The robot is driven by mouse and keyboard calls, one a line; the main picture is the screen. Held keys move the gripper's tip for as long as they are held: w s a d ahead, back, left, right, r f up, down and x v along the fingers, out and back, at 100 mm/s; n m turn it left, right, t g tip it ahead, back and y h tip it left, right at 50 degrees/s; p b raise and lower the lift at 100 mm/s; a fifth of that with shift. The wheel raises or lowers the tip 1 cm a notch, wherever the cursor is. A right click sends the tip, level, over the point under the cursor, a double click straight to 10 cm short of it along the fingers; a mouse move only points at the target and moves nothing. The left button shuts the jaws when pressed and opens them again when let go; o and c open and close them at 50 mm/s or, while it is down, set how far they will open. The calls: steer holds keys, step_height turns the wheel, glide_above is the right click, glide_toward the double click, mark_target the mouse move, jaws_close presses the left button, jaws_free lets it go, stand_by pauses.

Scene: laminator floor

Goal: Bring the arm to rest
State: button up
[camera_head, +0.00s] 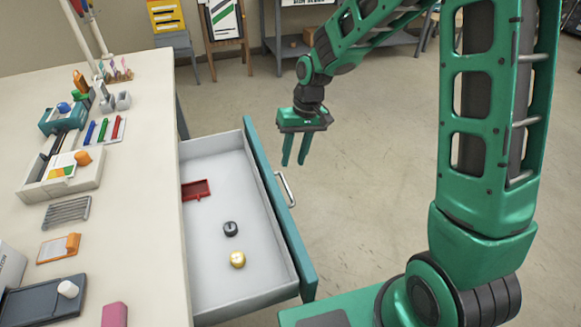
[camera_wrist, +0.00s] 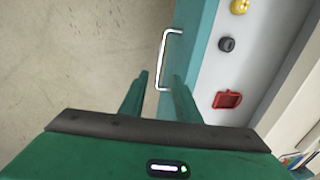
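My green arm reaches over the floor from the right in the head view. My gripper (camera_head: 295,162) points down beside the open drawer (camera_head: 295,262), just beyond its silver handle (camera_head: 284,188) in the picture. Its two fingers are apart with nothing between them. In the wrist view my gripper (camera_wrist: 157,80) has its fingertips near the handle (camera_wrist: 163,50). I see no clear contact with the handle; the exact gap is hard to tell.
The drawer holds a red tray (camera_head: 196,190), a dark round piece (camera_head: 230,228) and a yellow one (camera_head: 237,259). The workbench (camera_head: 150,140) at left carries several tools. A grey shelf (camera_head: 385,48) stands at the back. Open floor (camera_head: 375,165) lies between drawer and arm.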

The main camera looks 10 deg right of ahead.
steer(key=shift+d+r, duration=0.15)
steer(key=shift+r, duration=0.4)
steer(key=s+d+r+m+h, duration=0.1)
steer(key=s+d+r+m, duration=0.1)
steer(key=s+d+r, duration=0.45)
steer(key=s+d+r+m+h, duration=0.15)
steer(key=s+d, duration=0.25)
steer(key=d, duration=0.5)
steer(key=s+d+r+m, duration=0.2)
steer(key=s+d, duration=0.2)
steer(key=s, duration=0.6)
steer(key=s+d+r+m, duration=0.1)
steer(key=s+d, duration=0.3)
steer(key=s, duration=0.5)
steer(key=shift+s+r+m, duration=0.4)
steer(key=shift+m, duration=0.15)
steer(key=shift+d+y, duration=0.1)
steer(key=shift+y, duration=0.15)
